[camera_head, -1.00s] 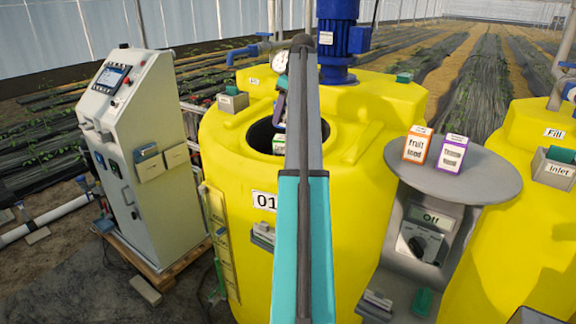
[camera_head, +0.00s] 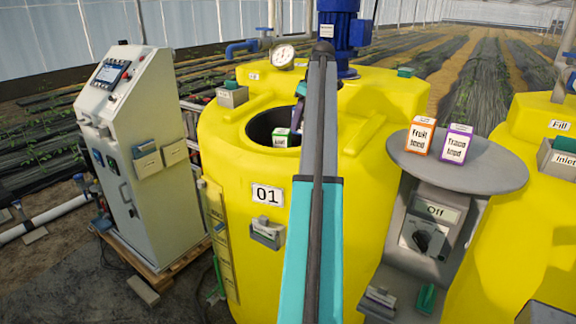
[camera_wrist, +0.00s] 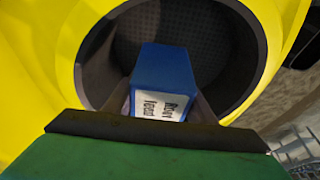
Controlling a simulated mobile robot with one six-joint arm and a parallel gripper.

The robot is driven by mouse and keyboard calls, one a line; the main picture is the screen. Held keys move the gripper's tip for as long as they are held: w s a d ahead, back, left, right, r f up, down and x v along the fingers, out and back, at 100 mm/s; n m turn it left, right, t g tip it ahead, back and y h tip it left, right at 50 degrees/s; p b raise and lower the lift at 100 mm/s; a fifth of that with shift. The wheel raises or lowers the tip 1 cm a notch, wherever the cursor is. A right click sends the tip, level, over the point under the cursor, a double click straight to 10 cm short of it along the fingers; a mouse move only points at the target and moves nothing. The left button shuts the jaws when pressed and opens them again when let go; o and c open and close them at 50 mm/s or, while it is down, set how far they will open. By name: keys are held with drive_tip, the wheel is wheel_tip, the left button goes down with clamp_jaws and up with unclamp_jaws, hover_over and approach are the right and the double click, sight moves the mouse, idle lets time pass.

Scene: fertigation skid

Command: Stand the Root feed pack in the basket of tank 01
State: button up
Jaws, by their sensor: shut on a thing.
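The Root feed pack (camera_wrist: 163,85), a blue box with a white label reading "Root feed", is between the jaws of my gripper (camera_wrist: 160,108) in the wrist view. My gripper is shut on it, above the round opening of tank 01 (camera_head: 268,222). The basket (camera_wrist: 150,35) shows as a dark, grid-textured surface inside the opening. My arm hides the opening's right part and most of my gripper there.
The Fruit feed pack (camera_head: 420,137) and Trace feed pack (camera_head: 457,144) stand on a round grey table (camera_head: 500,179) at right. A gauge (camera_head: 284,55) and blue motor (camera_head: 338,35) rise behind the opening. A white control cabinet (camera_head: 150,185) stands at left.

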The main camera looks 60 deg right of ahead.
drive_tip(key=shift+f, duration=0.6)
drive_tip(key=shift+f+p, duration=0.35)
drive_tip(key=shift+f, duration=0.3)
drive_tip(key=shift+f+p, duration=0.65)
drive_tip(key=shift+f, duration=1.8)
drive_tip(key=shift+f+p, duration=0.6)
drive_tip(key=shift+f, duration=1.25)
drive_tip(key=shift+f, duration=0.15)
drive_tip(key=o, duration=1.4)
